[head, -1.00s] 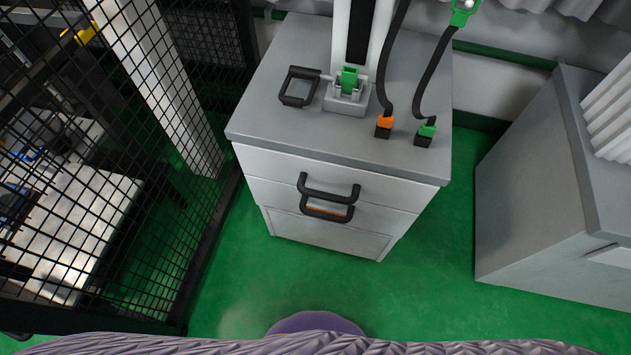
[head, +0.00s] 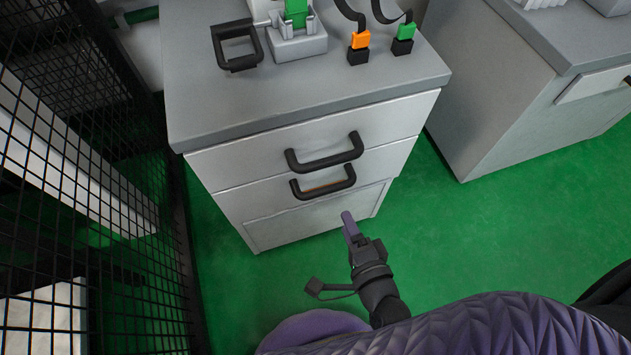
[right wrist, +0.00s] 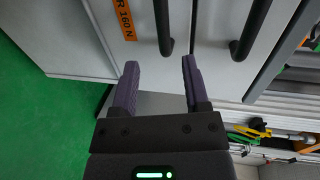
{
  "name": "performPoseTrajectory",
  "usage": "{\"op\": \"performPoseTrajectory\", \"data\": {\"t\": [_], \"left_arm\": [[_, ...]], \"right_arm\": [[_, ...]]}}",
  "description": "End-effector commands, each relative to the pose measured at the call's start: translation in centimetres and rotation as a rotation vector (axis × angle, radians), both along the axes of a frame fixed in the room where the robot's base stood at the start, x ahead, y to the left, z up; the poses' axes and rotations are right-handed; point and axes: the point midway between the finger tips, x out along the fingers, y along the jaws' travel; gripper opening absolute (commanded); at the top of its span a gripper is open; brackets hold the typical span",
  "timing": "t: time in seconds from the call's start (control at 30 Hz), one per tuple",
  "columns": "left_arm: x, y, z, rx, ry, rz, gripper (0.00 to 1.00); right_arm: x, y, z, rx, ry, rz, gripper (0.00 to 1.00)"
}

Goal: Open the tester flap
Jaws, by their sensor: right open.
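The grey cabinet (head: 300,110) carries two black bar handles on its front, an upper one (head: 325,152) and a lower one (head: 323,182). The frames do not show clearly which panel is the tester flap; the lower panel (head: 320,215) looks closed. My right gripper (head: 348,224) is low in front of the cabinet. Its purple fingers (right wrist: 160,66) are apart and empty, short of the handles. My left gripper is out of view.
On the cabinet top are a black frame handle (head: 237,46), a grey block (head: 297,46) with a green piece, and orange (head: 360,40) and green (head: 406,32) plugs. A mesh fence (head: 80,180) stands left, another cabinet (head: 500,90) right. Green floor (head: 500,230) between is clear.

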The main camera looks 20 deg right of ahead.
Motion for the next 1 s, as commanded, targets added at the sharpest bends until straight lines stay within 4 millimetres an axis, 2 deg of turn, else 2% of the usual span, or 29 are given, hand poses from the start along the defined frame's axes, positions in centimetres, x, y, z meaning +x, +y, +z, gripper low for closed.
{"op": "performPoseTrajectory", "data": {"t": [0.07,0.4,0.57,0.8,1.0], "left_arm": [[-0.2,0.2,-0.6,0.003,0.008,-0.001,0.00],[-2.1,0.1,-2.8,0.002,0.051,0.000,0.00],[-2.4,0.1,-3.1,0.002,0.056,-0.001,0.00],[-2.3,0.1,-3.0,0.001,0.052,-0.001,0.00],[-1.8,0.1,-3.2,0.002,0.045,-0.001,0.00]], "right_arm": [[0.9,0.2,-0.2,0.028,-0.011,-0.016,0.59],[8.2,0.3,-1.8,0.023,-0.009,-0.014,0.59],[9.7,0.4,-1.9,0.020,-0.008,-0.012,0.59],[9.8,0.4,-1.8,0.019,-0.008,-0.012,0.59],[9.8,0.4,-1.8,0.019,-0.008,-0.011,0.17]]}}
